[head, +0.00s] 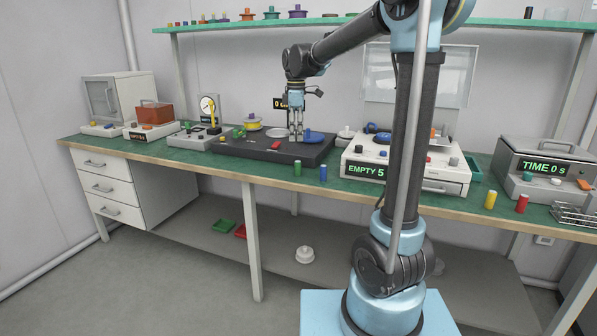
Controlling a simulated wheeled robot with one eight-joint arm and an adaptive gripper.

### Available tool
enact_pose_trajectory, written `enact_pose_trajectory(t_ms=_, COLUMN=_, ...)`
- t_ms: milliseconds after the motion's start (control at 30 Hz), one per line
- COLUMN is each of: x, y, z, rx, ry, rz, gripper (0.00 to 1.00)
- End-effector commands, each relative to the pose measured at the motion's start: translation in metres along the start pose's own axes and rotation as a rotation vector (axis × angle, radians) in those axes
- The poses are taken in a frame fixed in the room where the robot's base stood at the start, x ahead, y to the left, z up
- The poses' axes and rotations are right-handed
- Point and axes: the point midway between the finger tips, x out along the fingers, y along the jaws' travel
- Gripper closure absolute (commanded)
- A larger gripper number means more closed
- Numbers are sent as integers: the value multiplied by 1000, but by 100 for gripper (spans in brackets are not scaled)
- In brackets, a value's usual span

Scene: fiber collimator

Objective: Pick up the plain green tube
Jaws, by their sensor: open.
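A small plain green tube (297,168) stands upright on the green tabletop near the front edge, in front of the black platform. My gripper (296,138) points down above the black platform (262,147), behind and above the green tube in the picture. It is open and apart from the tube. Whether the fingers touch anything on the platform is too small to tell.
A blue tube (323,173) stands just right of the green one. A device reading EMPTY 5 (366,171) is further right. A yellow tube (490,200) and a red tube (521,203) stand at the right. A blue part (314,137) lies beside my gripper. The front strip left of the green tube is clear.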

Motion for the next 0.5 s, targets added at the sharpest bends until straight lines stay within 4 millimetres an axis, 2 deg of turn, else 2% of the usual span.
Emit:
enact_pose_trajectory(t_ms=300, x=54, y=0, z=0, rx=1, ry=0, rz=0, gripper=55)
enact_pose_trajectory(t_ms=500, x=80, y=0, z=1, rx=1, ry=0, rz=0, gripper=55)
